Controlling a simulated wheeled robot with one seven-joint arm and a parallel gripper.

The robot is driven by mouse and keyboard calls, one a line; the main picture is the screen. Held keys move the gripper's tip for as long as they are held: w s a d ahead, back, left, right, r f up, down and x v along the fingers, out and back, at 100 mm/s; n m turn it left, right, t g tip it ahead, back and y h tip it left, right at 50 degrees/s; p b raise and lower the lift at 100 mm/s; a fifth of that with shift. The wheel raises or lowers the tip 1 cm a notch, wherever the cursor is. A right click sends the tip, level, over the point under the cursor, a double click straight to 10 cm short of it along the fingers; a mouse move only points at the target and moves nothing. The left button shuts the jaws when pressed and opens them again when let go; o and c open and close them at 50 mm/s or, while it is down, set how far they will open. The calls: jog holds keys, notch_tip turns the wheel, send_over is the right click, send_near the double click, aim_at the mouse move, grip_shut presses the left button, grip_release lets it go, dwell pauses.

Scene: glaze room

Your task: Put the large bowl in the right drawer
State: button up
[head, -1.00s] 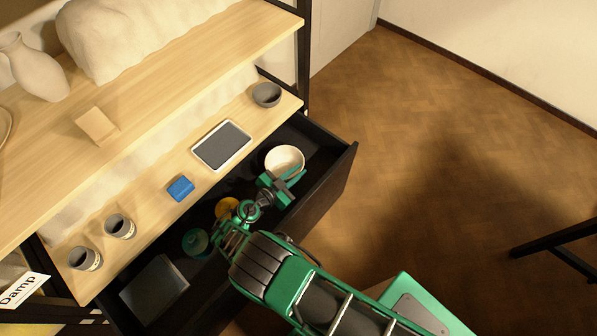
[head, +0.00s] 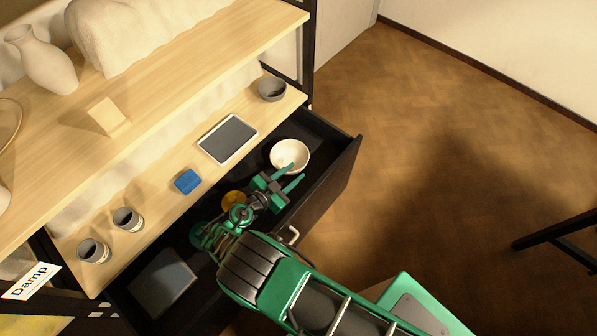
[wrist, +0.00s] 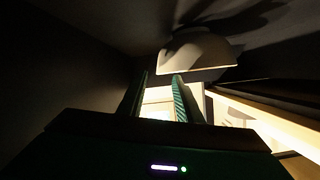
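The large white bowl (head: 289,151) sits inside the open black drawer (head: 335,165), near its right end. It also shows in the wrist view (wrist: 200,52), beyond the fingertips. My gripper (head: 292,176) is open beside the bowl's near side, its green fingers pointing toward it. One fingertip overlaps the bowl's lower edge in the head view; I cannot tell whether it touches. In the wrist view, nothing is held between the fingers (wrist: 160,95).
The drawer also holds a dark grey box (head: 163,283) and a yellow item (head: 234,198), partly hidden by my arm. On the shelf above are a small grey bowl (head: 272,89), a tablet-like tray (head: 228,139), a blue block (head: 187,181) and two cups (head: 127,220).

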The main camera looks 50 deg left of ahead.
jog(key=shift+s+a+r, duration=0.1)
jog(key=shift+s+r, duration=0.05)
jog(key=shift+s, duration=0.4)
jog(key=shift+s+a+r, duration=0.1)
jog(key=shift+s, duration=0.4)
